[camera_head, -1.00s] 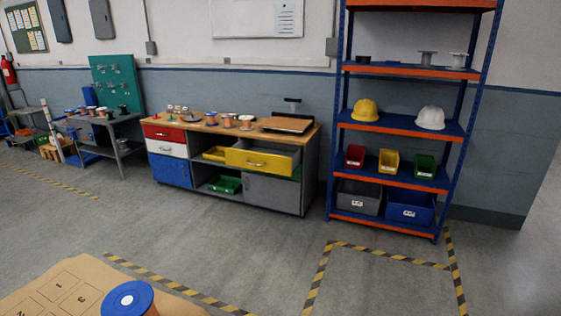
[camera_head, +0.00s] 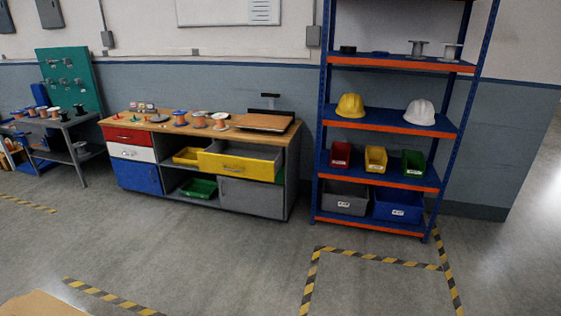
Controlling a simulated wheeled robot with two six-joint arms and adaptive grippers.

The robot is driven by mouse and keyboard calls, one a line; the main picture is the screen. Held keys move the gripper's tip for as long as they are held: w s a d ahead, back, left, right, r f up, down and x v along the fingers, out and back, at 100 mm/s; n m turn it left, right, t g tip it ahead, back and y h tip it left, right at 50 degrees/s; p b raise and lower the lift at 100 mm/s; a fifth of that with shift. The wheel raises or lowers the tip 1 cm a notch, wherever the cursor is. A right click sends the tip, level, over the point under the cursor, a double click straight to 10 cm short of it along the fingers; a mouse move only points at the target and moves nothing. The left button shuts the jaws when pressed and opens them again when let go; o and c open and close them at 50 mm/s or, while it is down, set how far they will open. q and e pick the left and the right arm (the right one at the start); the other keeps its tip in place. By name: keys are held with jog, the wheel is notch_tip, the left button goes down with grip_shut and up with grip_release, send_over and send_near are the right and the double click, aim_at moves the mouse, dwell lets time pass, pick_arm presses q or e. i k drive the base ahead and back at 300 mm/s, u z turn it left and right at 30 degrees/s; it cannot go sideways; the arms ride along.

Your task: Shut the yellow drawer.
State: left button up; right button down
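The yellow drawer (camera_head: 236,165) is in the right upper part of the workbench (camera_head: 293,158) against the back wall. It is pulled out, and its grey inside shows above the yellow front. A handle sits on the middle of the front. The bench is some distance ahead of me across the floor. Neither of my grippers shows in the head view.
Open grey floor (camera_head: 200,250) lies between me and the bench. A blue and orange shelf (camera_head: 379,180) stands right of the bench. A side table (camera_head: 75,123) stands to its left. A cardboard-coloured surface (camera_head: 42,304) shows at the lower left.

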aim_at(254, 160)
jog(key=i, duration=1.9)
jog(key=z, duration=0.65)
jog(key=i, duration=1.85)
jog(key=u, duration=0.7)
